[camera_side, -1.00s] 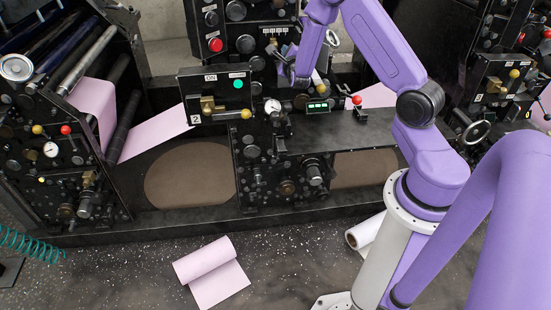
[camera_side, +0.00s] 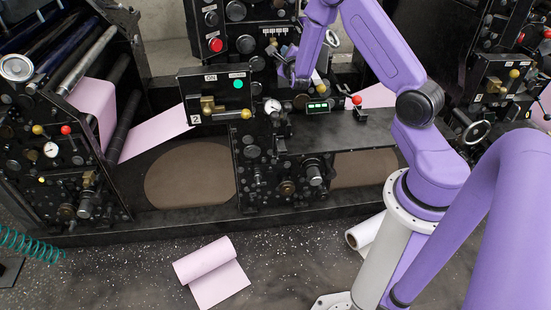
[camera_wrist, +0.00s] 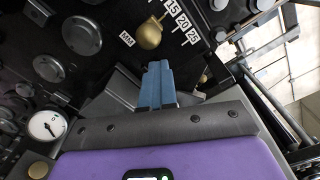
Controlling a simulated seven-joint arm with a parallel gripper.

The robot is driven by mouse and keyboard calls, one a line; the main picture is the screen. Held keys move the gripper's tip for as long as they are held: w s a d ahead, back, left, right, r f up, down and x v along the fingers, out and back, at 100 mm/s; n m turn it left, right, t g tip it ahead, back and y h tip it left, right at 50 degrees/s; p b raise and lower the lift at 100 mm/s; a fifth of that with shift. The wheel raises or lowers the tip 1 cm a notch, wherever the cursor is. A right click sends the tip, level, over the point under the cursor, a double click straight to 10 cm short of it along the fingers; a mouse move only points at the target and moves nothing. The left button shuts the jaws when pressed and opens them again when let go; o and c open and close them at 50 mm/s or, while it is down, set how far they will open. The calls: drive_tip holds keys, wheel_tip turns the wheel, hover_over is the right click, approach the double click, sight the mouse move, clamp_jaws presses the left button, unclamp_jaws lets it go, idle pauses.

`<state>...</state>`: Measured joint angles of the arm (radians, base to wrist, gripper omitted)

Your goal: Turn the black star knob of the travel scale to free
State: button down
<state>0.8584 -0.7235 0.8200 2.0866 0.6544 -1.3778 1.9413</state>
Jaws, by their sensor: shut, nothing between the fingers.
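A gauge (camera_wrist: 46,125) and several round black knobs lie left of my gripper in the wrist view. A black control box (camera_side: 217,98), a red-topped lever (camera_side: 357,100) and a dark shelf (camera_side: 345,132) are near my wrist. A pink roll (camera_side: 205,260) lies on the floor.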

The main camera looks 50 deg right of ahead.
drive_tip(key=shift+w+d+f, duration=0.2)
drive_tip(key=shift+d+f, duration=0.05)
drive_tip(key=shift+d, duration=0.1)
drive_tip(key=shift+w+f+g, duration=0.2)
drive_tip(key=shift+f+g, duration=0.1)
drive_tip(key=shift+f, duration=0.6)
drive_tip(key=shift+w+a, duration=0.2)
drive_tip(key=shift+a, duration=0.05)
drive_tip(key=v, duration=0.6)
drive_tip(key=shift+w+a, duration=0.25)
drive_tip(key=shift+a, duration=0.05)
